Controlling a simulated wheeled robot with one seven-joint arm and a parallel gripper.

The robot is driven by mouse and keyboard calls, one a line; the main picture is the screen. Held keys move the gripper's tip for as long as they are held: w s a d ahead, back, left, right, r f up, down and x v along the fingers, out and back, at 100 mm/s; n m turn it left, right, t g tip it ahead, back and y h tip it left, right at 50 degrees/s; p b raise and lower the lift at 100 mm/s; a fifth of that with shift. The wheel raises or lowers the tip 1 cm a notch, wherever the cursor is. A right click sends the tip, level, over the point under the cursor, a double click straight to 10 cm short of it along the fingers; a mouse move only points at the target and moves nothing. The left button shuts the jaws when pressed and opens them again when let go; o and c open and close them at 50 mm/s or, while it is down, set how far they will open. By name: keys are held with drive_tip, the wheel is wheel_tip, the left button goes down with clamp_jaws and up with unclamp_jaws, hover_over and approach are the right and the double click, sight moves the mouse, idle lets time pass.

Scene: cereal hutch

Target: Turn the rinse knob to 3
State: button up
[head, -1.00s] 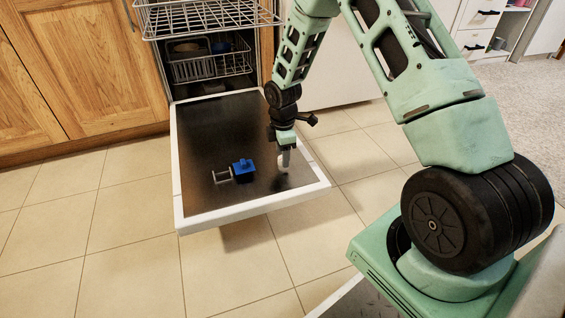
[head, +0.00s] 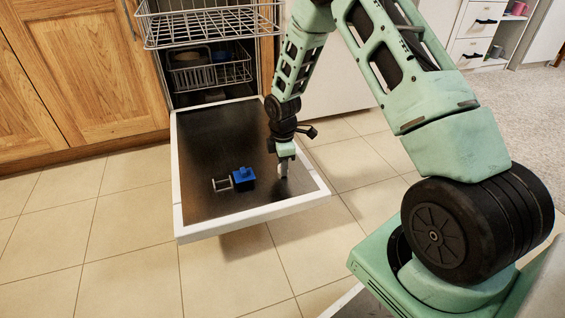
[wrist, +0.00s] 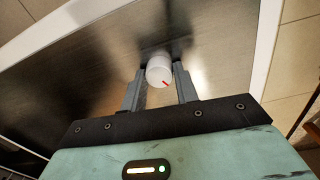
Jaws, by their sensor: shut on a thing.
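The rinse knob (wrist: 160,71) is a round white knob with a red mark on its face, on the inner panel of the open dishwasher door (head: 215,130). In the wrist view the red mark points to the lower right. My gripper (wrist: 159,80) is shut on the knob, one grey finger on each side. In the head view my gripper (head: 284,168) reaches down to the right part of the door, and the knob is mostly hidden there. No numbers can be read around the knob.
A blue piece (head: 243,178) with a small metal frame sits on the door left of my gripper. A wire rack (head: 210,25) extends above the door, with a lower basket (head: 212,74) inside. Wooden cabinets (head: 85,70) stand at left; the tiled floor in front is clear.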

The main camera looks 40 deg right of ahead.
drive_tip(key=m+p, duration=0.1)
drive_tip(key=p, duration=0.2)
drive_tip(key=shift+r+m, duration=0.35)
drive_tip(key=shift+m, duration=0.05)
drive_tip(key=m+p, duration=0.3)
drive_tip(key=p, duration=0.1)
drive_tip(key=shift+m+p, duration=0.3)
drive_tip(key=shift+p, duration=0.05)
drive_tip(key=m+p, duration=0.3)
drive_tip(key=shift+w+f, duration=0.1)
drive_tip(key=shift+f, duration=0.05)
drive_tip(key=shift+f+m+h+p, duration=0.15)
drive_tip(key=shift+m+h+p, duration=0.15)
drive_tip(key=shift+m+p, duration=1)
drive_tip(key=shift+m, duration=0.3)
drive_tip(key=o, duration=1)
